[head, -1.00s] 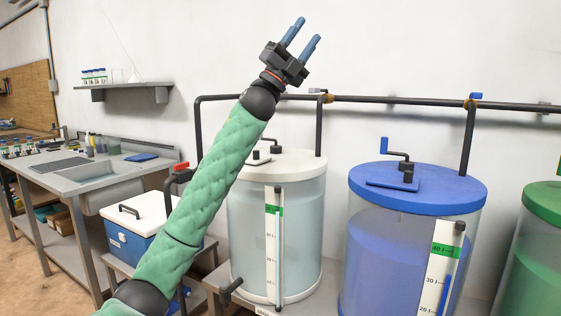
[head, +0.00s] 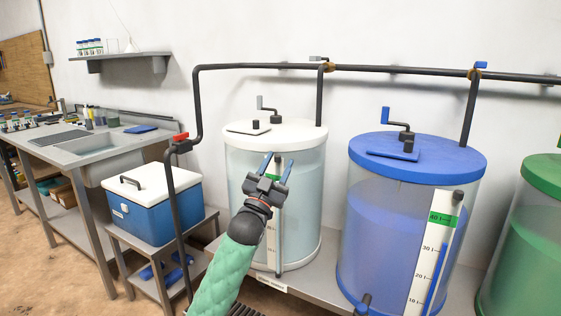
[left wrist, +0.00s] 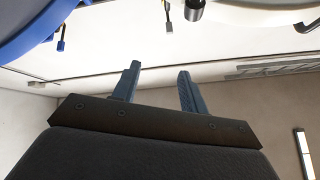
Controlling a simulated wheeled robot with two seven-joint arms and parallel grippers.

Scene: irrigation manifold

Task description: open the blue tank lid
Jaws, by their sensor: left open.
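The blue tank (head: 385,225) stands right of centre in the head view, with liquid inside and a level scale on its front. Its blue lid (head: 440,165) lies flat on top, with a small rectangular blue hatch (head: 393,154) and a crank with a blue handle (head: 386,117) on it. My left gripper (head: 276,160) is open and empty, in front of the white-lidded tank and left of the blue tank. The fingers also show in the left wrist view (left wrist: 158,88), with nothing between them. My right gripper is out of view.
The white-lidded tank (head: 300,230) stands behind my left gripper. A green tank (head: 525,240) is at the right edge. A dark pipe (head: 420,72) runs above the tanks, with vertical branches. A blue cooler (head: 150,215) and a sink bench (head: 90,170) are on the left.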

